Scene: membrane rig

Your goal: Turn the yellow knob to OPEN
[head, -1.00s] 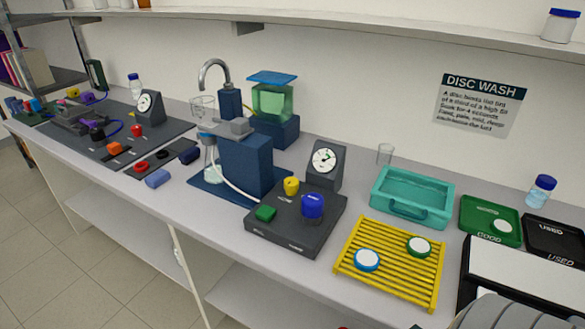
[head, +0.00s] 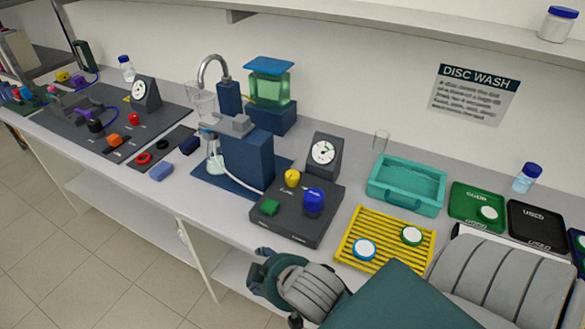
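The yellow knob (head: 292,178) stands on top of a dark control box (head: 268,225), towards its back left. Lettering by the knob is too small to read. My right arm reaches in from the lower right. Its dark end with my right gripper (head: 262,272) is low in front of the bench edge, apart from the box and the knob. Its fingers are not clear enough to tell open from shut. My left gripper is not in view.
A dial gauge (head: 323,153) stands behind the box. A yellow rack (head: 345,253) with two capped discs is to the right, with a teal tray (head: 407,187) behind it. A blue pump block (head: 250,160) with a tube is to the left. Another rig (head: 70,125) is farther left.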

